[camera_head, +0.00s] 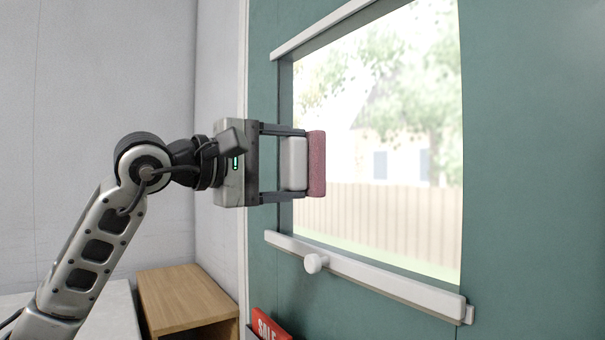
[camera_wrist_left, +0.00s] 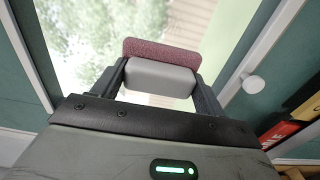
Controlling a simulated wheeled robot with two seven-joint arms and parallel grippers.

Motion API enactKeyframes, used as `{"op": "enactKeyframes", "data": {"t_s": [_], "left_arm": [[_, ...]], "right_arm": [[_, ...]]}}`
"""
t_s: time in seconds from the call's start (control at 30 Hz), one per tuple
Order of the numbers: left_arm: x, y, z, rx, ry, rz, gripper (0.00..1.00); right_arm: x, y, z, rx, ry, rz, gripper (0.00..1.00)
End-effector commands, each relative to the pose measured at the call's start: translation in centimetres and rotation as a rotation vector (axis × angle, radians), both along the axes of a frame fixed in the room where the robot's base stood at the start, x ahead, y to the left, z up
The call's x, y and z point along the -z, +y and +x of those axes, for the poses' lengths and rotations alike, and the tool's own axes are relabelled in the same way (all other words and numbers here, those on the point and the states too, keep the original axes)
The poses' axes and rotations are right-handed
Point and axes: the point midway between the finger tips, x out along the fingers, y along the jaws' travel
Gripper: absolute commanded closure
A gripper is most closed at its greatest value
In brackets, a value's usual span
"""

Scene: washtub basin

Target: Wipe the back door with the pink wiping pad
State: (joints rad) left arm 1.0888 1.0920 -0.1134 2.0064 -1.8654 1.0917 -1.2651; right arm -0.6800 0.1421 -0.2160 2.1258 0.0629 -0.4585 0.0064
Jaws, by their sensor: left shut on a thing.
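My left gripper (camera_head: 284,164) is shut on the white back of the pink wiping pad (camera_head: 317,163). The pad stands upright in the head view, with its pink face turned to the right, away from the gripper. The wrist view shows the pad (camera_wrist_left: 160,50) across the fingertips of the left gripper (camera_wrist_left: 160,80). The back door (camera_head: 530,150) is dark green with a large window. The pad is in front of the left part of the window; I cannot tell whether it touches the glass. My right gripper is not in view.
A white rail (camera_head: 370,277) runs under the window, with a round white knob (camera_head: 316,263) on the door. A wooden cabinet (camera_head: 185,297) stands at the lower left.

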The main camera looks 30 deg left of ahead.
Motion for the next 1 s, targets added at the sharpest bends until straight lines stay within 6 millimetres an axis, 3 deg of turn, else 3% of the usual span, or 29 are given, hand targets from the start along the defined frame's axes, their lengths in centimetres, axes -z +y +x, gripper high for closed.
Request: {"op": "enactKeyframes", "data": {"t_s": [0.17, 0.57, 1.0], "left_arm": [[0.0, 0.4, -1.1, 0.000, -0.002, 0.000, 0.46], [0.0, 0.6, -1.4, -0.001, -0.003, 0.001, 0.46], [-0.1, 1.6, -4.1, 0.000, -0.004, 0.001, 0.46]], "right_arm": [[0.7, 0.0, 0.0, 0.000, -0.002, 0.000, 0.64], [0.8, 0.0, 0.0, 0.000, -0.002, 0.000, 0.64], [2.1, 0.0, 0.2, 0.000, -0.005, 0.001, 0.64]]}}
